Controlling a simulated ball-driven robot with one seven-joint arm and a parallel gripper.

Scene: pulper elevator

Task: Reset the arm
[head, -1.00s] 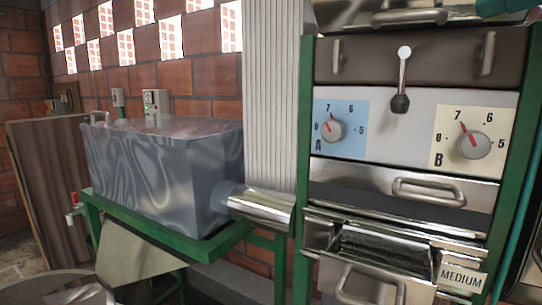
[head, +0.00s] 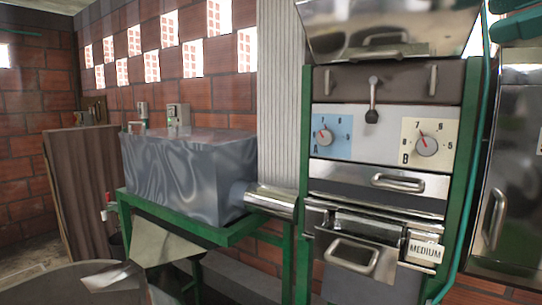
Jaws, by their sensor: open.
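My gripper is not in view in the head view. Dark teal parts (head: 520,22) cut into the upper right corner; I cannot tell whether they belong to my arm. The machine's control panel (head: 382,118) faces me, with dial A (head: 325,137) on a blue plate, dial B (head: 427,146) on a cream plate, and a small lever (head: 372,98) between them.
A grey metal tank (head: 188,178) stands on a green frame (head: 215,236) at the left, joined by a pipe (head: 270,201) to the green-framed machine. A drawer labelled MEDIUM (head: 424,251) sits low. A metal door with a handle (head: 494,220) is at right. Brick walls stand behind.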

